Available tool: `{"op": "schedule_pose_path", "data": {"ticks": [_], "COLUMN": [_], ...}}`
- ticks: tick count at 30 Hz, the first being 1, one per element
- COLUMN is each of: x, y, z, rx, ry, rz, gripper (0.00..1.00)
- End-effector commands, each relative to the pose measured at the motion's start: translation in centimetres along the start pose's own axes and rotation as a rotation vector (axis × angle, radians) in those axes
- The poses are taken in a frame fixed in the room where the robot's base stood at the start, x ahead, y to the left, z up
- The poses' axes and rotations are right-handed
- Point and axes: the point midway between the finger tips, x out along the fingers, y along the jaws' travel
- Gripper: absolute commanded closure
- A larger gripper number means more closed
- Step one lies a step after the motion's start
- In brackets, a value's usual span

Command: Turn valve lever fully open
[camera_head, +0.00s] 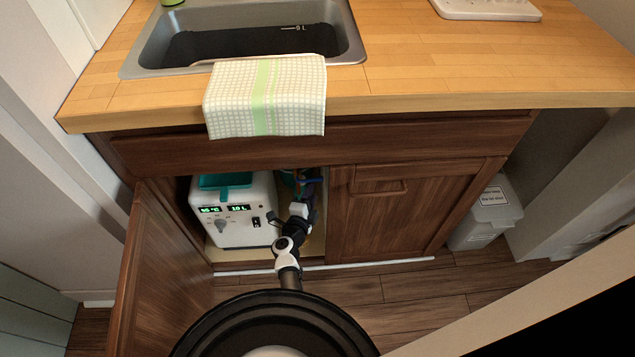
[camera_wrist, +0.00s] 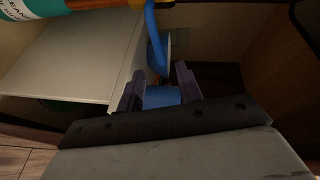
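The open cabinet under the sink holds a blue lever-like piece (camera_head: 306,181) among pipes, at the upper right of the opening. In the wrist view a blue piece (camera_wrist: 162,97) lies between my two dark fingers, and I take it to be the valve lever. My gripper (camera_wrist: 160,80) has its fingers apart on either side of this piece. I cannot tell whether they press on it. In the head view my gripper (camera_head: 305,190) is small and partly hidden inside the opening. The valve body is not clear in either view.
A white machine (camera_head: 235,215) with green displays stands close left of my arm. The cabinet's left door (camera_head: 160,270) is open; the right door (camera_head: 375,215) is shut. A towel (camera_head: 265,95) hangs over the counter edge. A curved blue tube (camera_wrist: 156,40) runs beyond my fingers.

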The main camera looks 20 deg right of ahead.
Motion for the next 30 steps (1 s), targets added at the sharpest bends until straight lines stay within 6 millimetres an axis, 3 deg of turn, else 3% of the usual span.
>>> {"op": "schedule_pose_path", "data": {"ticks": [3, 10, 15, 24, 30], "x": [2.8, 6.4, 7.5, 7.6, 7.6], "y": [0.4, 0.3, 0.1, 0.0, 0.0], "z": [0.1, 0.1, 0.1, 0.1, 0.1], "rx": [0.002, 0.001, 0.000, -0.001, -0.001], "ry": [0.001, 0.000, -0.001, -0.002, -0.002], "rz": [-0.003, -0.001, 0.000, 0.000, 0.000], "gripper": [0.64, 0.64, 0.64, 0.64, 0.90]}}
